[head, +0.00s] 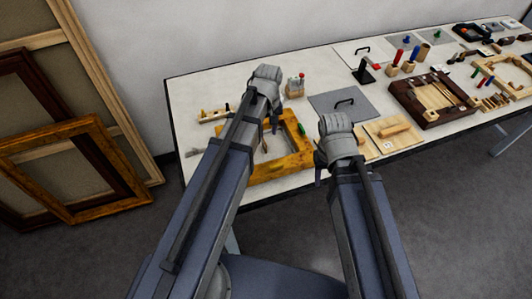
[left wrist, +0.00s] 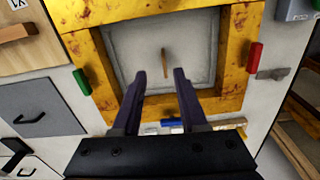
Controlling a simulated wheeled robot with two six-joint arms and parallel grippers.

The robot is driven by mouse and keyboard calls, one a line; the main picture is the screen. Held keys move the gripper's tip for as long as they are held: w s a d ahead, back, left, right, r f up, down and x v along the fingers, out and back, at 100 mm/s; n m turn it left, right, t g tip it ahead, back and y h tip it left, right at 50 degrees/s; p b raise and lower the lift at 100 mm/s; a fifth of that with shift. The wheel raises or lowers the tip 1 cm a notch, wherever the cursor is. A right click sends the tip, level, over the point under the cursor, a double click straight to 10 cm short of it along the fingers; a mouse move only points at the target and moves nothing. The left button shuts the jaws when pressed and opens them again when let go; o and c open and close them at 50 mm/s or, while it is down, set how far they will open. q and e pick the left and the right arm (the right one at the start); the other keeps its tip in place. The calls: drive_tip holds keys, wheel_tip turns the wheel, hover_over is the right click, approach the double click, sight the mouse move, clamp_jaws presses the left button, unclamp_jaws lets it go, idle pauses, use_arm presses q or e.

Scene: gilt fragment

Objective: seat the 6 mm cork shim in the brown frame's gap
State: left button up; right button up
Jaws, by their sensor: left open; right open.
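The brown frame (head: 435,97) lies on the table right of centre, with pale wood strips inside it. I cannot make out its gap. Several small pieces (head: 495,101) lie just right of it; I cannot tell whether the cork shim is among them. My left gripper (head: 270,123) is over the gilt frame (head: 282,169). In the left wrist view its open jaws (left wrist: 160,74) are empty and point at a thin brown stick (left wrist: 165,63) on the pale panel inside that frame. My right gripper (head: 320,174) is open near the table's front edge, partly hidden by its wrist.
A grey mat with a black handle (head: 345,103) and a light board with a wood block (head: 394,129) lie between the gilt and brown frames. A black stand (head: 363,73) is behind. Red (left wrist: 255,54) and green (left wrist: 81,82) clamps sit beside the gilt frame. Picture frames lean at left.

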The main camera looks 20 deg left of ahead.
sight(264, 141)
use_arm(q)
drive_tip(key=shift+n, duration=0.3)
drive_tip(key=f+b, duration=0.2)
drive_tip(key=a+f+b, duration=0.1)
drive_tip(key=f+b, duration=0.5)
drive_tip(key=shift+w+a+f, duration=0.15)
drive_tip(key=shift+w+f, duration=0.05)
drive_tip(key=shift+w, duration=0.15)
drive_tip(key=shift+r, duration=0.15)
drive_tip(key=shift+c, duration=0.3)
clamp_jaws()
